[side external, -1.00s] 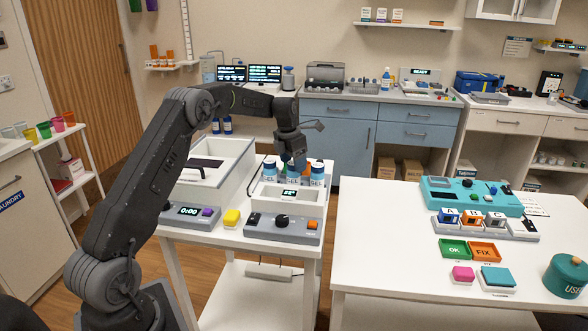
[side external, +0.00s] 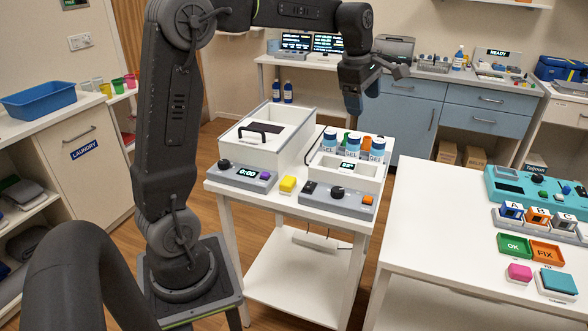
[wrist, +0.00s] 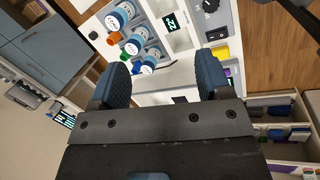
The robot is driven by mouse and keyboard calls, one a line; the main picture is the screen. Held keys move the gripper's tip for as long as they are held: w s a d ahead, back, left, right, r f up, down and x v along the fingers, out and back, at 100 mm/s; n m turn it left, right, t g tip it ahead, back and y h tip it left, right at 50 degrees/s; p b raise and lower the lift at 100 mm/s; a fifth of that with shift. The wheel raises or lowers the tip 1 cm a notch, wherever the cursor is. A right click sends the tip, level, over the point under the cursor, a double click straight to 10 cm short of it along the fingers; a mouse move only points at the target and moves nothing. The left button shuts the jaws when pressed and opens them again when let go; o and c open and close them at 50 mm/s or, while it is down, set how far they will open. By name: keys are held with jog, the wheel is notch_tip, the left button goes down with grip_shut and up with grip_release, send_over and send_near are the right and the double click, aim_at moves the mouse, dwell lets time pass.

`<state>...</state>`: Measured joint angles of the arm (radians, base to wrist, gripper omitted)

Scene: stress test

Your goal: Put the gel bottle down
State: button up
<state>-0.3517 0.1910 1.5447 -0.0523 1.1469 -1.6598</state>
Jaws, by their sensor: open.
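Which one the task means I cannot tell. My gripper (side external: 353,108) is above the row, apart from the bottles. In the wrist view its two blue fingers are wide apart with nothing between them.
Orange and green caps (wrist: 114,38) show beside the bottles. A white lidded box (side external: 262,150) stands left of the warmer, with a yellow block (side external: 287,184) in front. A white table (side external: 440,230) at right holds trays and blocks.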

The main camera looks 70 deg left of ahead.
jog(key=s+d+r+m+t, duration=0.1)
jog(key=s+d+m, duration=0.9)
jog(key=s+m, duration=0.1)
jog(key=s+d+f+m, duration=0.2)
jog(key=s+f+m, duration=0.1)
jog(key=s+m, duration=0.3)
jog(key=s+d+f+m+t, duration=0.1)
jog(key=s+d+f+m, duration=0.2)
jog(key=s+m, duration=0.3)
jog(key=shift+s+t+h, duration=0.3)
jog(key=shift+s, duration=0.3)
jog(key=shift+d, duration=0.1)
